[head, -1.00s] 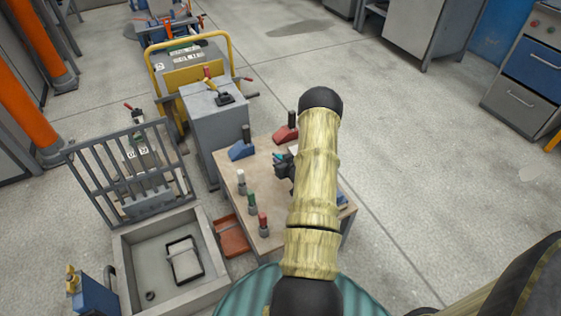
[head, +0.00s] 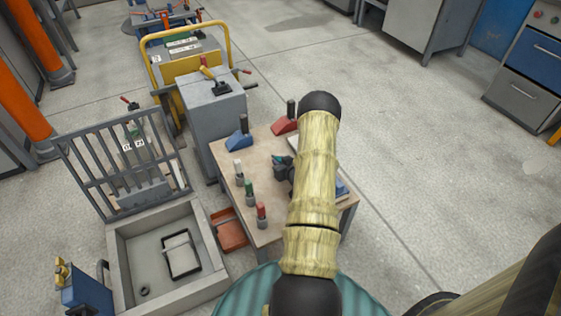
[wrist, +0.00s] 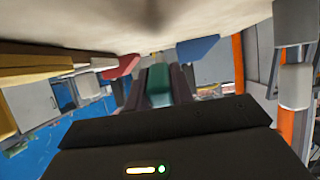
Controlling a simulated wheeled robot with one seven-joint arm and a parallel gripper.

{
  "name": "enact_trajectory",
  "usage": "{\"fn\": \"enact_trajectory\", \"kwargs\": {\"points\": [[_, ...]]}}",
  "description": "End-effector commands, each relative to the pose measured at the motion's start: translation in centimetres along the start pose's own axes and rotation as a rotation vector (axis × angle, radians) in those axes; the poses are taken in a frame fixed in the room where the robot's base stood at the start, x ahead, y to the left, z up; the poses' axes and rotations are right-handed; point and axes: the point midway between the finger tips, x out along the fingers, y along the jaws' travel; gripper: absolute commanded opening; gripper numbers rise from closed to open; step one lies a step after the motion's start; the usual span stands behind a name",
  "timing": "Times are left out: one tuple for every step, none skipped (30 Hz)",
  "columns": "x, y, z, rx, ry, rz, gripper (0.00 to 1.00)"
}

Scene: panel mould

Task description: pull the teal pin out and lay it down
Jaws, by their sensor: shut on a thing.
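The teal pin (wrist: 158,85) is between the two dark fingers of my gripper (wrist: 158,90) in the wrist view, and the gripper is shut on it. In the head view a small teal bit (head: 278,159) shows at the tip of my gripper (head: 281,164), over the wooden table (head: 228,150). My arm covers part of the table and much of the gripper. I cannot tell whether the pin's lower end is free or in a hole.
White (head: 238,168), green (head: 249,189) and red (head: 262,212) pegs stand along the table's left side. A blue wedge block (head: 240,140) and a red one (head: 285,124) sit at its back. A grey basin (head: 125,272) and an orange tray (head: 228,229) are left of it.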

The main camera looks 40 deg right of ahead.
Motion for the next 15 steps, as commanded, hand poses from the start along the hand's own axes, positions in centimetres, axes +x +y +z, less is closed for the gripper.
{"fn": "enact_trajectory", "kwargs": {"points": [[0.36,0.01,0.73,0.000,0.001,0.000,0.00],[0.46,0.00,0.92,0.000,0.001,0.000,0.00],[0.56,0.01,1.13,0.000,0.001,0.000,0.00],[0.62,0.00,1.26,0.000,0.001,0.000,0.00],[0.67,0.00,1.36,0.000,0.001,0.000,0.00],[0.72,0.01,1.46,0.000,0.001,0.000,0.00],[0.74,0.01,1.50,0.000,0.001,0.000,0.00],[0.75,0.00,1.52,0.000,0.001,0.000,0.00],[0.76,-0.01,1.53,0.000,0.001,0.000,0.00],[0.76,-0.03,1.52,-0.001,0.001,0.000,0.00],[0.77,-0.06,1.50,-0.001,0.001,-0.001,0.00],[0.77,-0.10,1.47,-0.001,0.001,-0.001,0.00],[0.77,-0.11,1.46,-0.001,0.001,-0.002,0.00],[0.76,-0.10,1.46,-0.001,0.001,-0.001,0.00],[0.74,-0.05,1.46,-0.001,0.001,-0.001,0.00]]}}
